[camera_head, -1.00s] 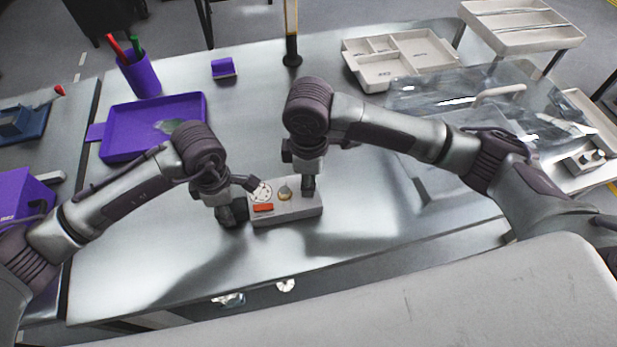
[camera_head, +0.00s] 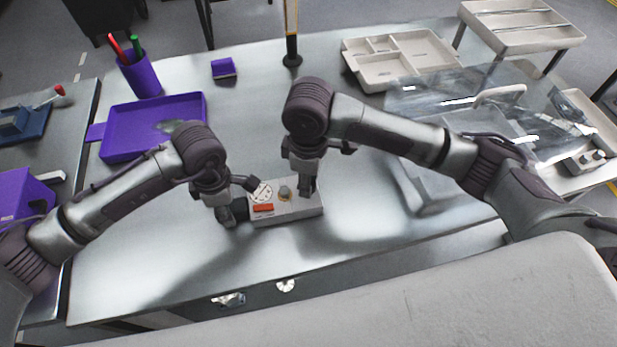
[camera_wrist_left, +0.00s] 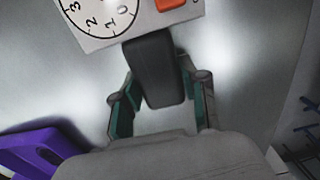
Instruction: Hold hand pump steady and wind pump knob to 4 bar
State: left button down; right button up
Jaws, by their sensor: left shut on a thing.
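The hand pump (camera_head: 285,213) is a pale box on the table, with a round white dial (camera_head: 261,192), a red block (camera_head: 263,208) and a small round fitting (camera_head: 285,193) on top. My left gripper (camera_head: 238,199) is at its left end. In the left wrist view, my left gripper (camera_wrist_left: 160,95) is shut on the pump's dark grip (camera_wrist_left: 157,72). The dial (camera_wrist_left: 97,14) shows 0 to 3 there; its rest is cut off and I see no needle. My right gripper (camera_head: 307,186) points down at the pump's right end. Its fingertips hide the pump knob, and their grip is unclear.
A pale divided tray (camera_head: 365,80) and a clear cover (camera_head: 440,100) are at the back right. The table in front of the pump is clear.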

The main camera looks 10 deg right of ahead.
jog(key=shift+o, duration=1.4)
notch_tip(320, 180, up, 12)
dwell(0.3)
pick_arm(q)
jog(key=c, duration=0.5)
grip_release()
jog(key=shift+c, duration=0.2)
